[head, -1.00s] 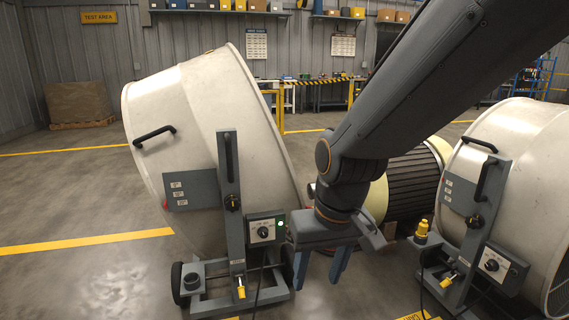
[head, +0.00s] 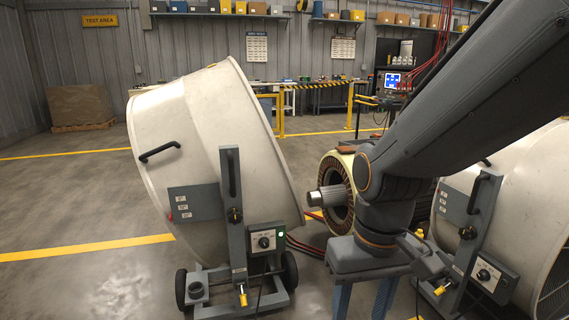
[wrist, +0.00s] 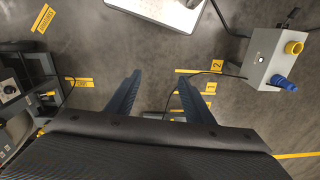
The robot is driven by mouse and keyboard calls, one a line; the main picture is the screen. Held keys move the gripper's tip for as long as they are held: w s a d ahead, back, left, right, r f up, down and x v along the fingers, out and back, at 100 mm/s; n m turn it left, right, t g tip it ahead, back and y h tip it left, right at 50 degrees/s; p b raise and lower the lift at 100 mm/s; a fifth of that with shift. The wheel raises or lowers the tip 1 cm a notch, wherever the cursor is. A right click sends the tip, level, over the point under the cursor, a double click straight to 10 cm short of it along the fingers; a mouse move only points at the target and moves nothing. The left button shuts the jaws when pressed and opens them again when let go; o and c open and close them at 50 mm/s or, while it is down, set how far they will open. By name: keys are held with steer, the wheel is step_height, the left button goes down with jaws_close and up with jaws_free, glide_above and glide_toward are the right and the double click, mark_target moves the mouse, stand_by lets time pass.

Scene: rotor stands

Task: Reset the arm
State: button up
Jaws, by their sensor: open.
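My gripper (head: 362,300) hangs in front of the rotor between the two stands in the head view, pointing down.
A dark ribbed rotor with a metal shaft (head: 328,197) stands behind my gripper. A grey box with yellow and blue connectors (wrist: 283,62) lies at the right of the wrist view. A screen (head: 392,81) stands at the back. Open floor (head: 70,200) lies at left.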

steer(key=d+r+m+p, duration=0.2)
steer(key=d+r+p, duration=0.5)
steer(key=p, duration=0.5)
steer(key=shift+s+r, duration=0.35)
steer(key=shift+r, duration=0.05)
